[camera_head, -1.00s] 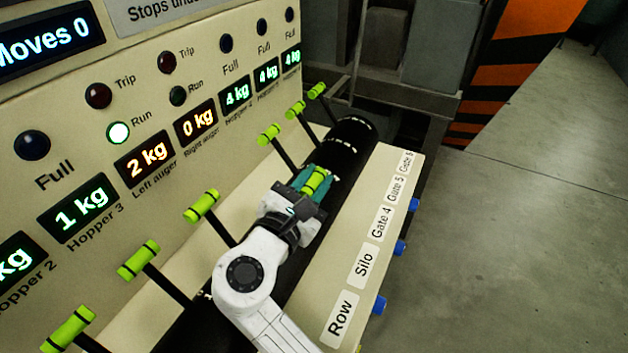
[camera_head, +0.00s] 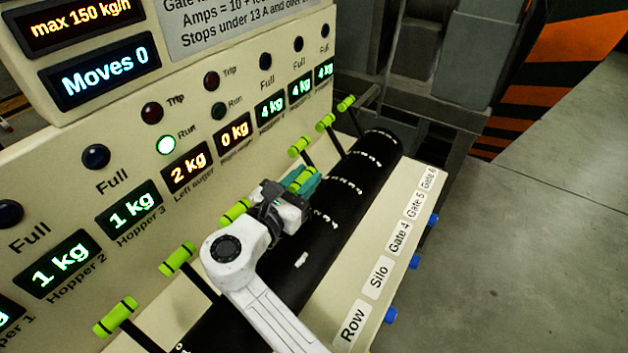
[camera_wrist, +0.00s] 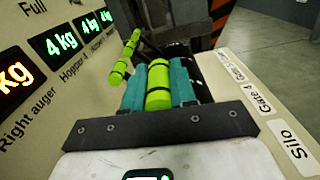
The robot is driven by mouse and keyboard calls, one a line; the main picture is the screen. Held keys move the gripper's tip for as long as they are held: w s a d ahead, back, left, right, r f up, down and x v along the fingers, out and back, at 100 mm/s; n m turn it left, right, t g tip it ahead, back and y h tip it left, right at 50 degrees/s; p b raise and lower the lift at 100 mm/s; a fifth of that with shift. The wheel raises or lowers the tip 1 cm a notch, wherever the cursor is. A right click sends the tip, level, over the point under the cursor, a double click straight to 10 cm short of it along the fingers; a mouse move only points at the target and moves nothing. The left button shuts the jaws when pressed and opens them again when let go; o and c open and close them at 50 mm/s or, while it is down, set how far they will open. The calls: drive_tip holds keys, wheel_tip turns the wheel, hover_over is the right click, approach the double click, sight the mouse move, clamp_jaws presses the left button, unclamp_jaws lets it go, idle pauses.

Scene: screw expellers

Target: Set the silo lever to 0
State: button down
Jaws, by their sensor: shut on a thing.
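My gripper (camera_head: 303,181) has teal fingers and is shut on the lime-green handle of a lever, which I take to be the silo lever (camera_wrist: 158,88). In the wrist view the handle lies between both fingers. In the head view this handle stands out from the line of the other handles, away from the panel. The Silo label (camera_head: 376,276) is on the cream ledge. My gripper and arm hide the lever's shaft. I see no 0 mark for the lever.
Green lever handles stand close on both sides, one nearer (camera_head: 236,211) and one farther (camera_head: 300,146). The display panel (camera_head: 132,209) rises at left; its moves display (camera_head: 105,73) reads 0. The black curved cover (camera_head: 340,205) lies right of the levers. Open floor (camera_head: 530,240) is at right.

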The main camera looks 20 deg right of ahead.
drive_tip(key=c, duration=0.9)
unclamp_jaws()
drive_tip(key=b+v, duration=0.2)
drive_tip(key=v, duration=0.8)
drive_tip(key=shift+s+a, duration=0.2)
drive_tip(key=shift+a, duration=0.15)
